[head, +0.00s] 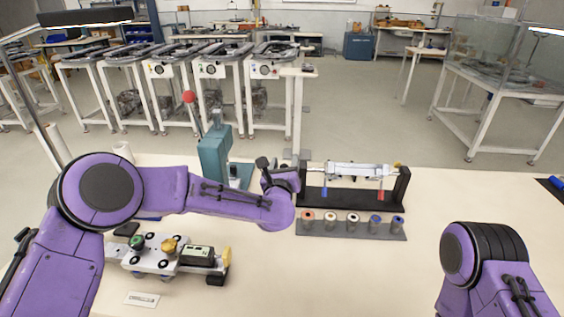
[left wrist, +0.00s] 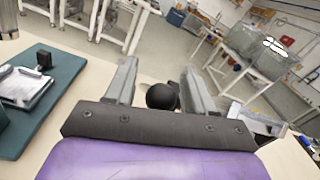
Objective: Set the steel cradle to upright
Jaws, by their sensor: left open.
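The steel cradle (head: 350,170) is a long silvery piece lying roughly level between the end posts of a black stand (head: 350,204). A red and a blue piece hang below it. My left gripper (head: 272,168) is at the left end of the stand, partly hidden by its own wrist. In the left wrist view the two grey fingers of my left gripper (left wrist: 160,82) are spread apart. A black ball knob (left wrist: 162,96) shows between them, with space visible on both sides. Whether the knob joins the cradle cannot be seen. My right gripper is out of view; only my right arm shows.
A grey rack (head: 350,231) with several coloured rolls lies in front of the stand. A teal press (head: 214,155) with a red-knobbed lever stands left of my left gripper. A metal fixture (head: 165,258) lies at the front left. The table's right side is mostly clear.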

